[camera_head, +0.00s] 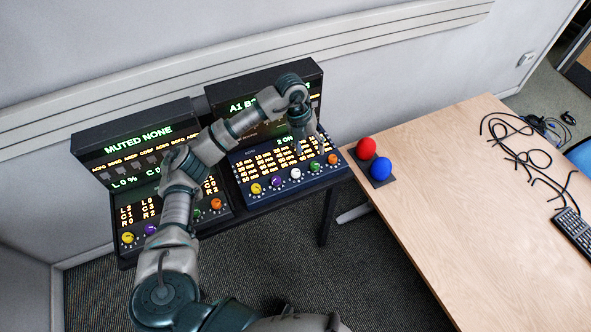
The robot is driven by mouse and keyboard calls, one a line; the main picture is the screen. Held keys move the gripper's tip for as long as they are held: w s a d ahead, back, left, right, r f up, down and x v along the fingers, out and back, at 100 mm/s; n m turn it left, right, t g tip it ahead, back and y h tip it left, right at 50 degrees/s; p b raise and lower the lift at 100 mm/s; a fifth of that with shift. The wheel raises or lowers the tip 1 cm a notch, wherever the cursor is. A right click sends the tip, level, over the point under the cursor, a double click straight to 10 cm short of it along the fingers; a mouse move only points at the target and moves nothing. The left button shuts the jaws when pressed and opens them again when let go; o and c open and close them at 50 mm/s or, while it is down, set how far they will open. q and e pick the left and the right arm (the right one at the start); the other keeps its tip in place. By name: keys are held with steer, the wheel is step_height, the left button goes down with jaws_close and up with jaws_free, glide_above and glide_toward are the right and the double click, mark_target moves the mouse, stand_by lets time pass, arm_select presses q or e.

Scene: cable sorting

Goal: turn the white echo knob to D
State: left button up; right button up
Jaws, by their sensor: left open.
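The white echo knob (295,174) sits in the lower row of knobs on the right-hand panel (262,197), between a purple knob and a green one. Its pointer setting is too small to read. My left arm reaches across the panels from the lower left. My left gripper (309,150) points down over the right part of this panel, open and empty. In the picture it is just above and to the right of the white knob, and I see no contact with it. My right gripper is out of view.
Yellow (256,188), purple (276,182), green (314,167) and orange (333,159) knobs flank the white one. A left-hand panel has similar knobs.

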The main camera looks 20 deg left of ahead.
arm_select(q)
step_height(320, 180, up, 2)
steer(key=n+y, duration=0.1)
steer(key=y, duration=0.1)
glide_above(295, 171)
steer(key=a, duration=0.1)
steer(key=f, duration=1.1)
steer(key=d+f, duration=0.1)
steer(key=f, duration=0.5)
steer(key=shift+f+p, duration=0.1)
steer(key=shift+p, duration=0.3)
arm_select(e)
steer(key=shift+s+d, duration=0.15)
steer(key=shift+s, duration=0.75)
arm_select(q)
jaws_close()
